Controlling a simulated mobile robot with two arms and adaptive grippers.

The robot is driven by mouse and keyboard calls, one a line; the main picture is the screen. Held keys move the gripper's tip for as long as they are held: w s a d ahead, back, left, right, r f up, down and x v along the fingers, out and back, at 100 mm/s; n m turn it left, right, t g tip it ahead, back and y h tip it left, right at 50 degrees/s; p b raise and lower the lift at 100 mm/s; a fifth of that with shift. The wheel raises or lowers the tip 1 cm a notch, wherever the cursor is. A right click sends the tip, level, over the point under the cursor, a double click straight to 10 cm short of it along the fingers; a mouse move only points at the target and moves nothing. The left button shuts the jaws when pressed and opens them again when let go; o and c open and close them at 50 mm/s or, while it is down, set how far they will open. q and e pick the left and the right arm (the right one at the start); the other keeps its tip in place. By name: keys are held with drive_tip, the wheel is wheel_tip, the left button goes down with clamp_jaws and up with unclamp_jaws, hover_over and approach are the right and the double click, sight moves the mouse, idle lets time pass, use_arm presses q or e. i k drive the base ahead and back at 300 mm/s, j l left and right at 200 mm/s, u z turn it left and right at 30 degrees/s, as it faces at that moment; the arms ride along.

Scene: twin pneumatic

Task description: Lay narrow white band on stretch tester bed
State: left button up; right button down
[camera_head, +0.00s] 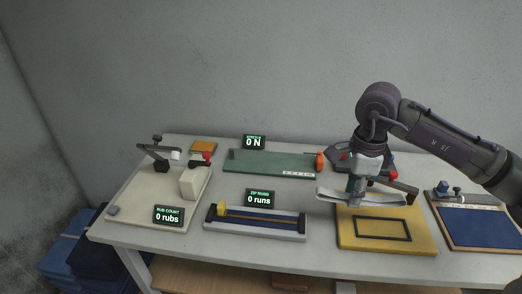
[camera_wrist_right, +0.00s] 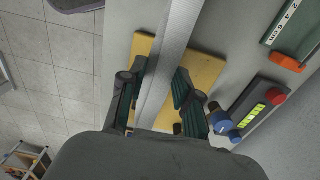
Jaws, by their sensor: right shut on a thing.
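My right gripper (camera_head: 357,200) is shut on the narrow white band (camera_head: 388,198) and holds it above the yellow board, its ends sticking out to both sides. In the right wrist view the band (camera_wrist_right: 176,50) runs lengthwise between the fingers of my right gripper (camera_wrist_right: 156,82). The stretch tester has a long green bed (camera_head: 265,161) with an orange-red end piece (camera_head: 320,161) and a display reading 0 N (camera_head: 254,142). The bed lies left of the gripper, with nothing on it. Its corner also shows in the wrist view (camera_wrist_right: 297,36). My left gripper is out of view.
The yellow board (camera_head: 425,240) bears a dark rectangular outline. A zip rig (camera_head: 255,232) stands front middle, a rub tester (camera_head: 140,217) at left. A device with red and blue knobs (camera_wrist_right: 258,105) sits behind the yellow board. A blue-topped board (camera_head: 485,229) is at right.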

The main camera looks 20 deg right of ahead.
sight(265, 161)
drive_tip(key=i, duration=1.05)
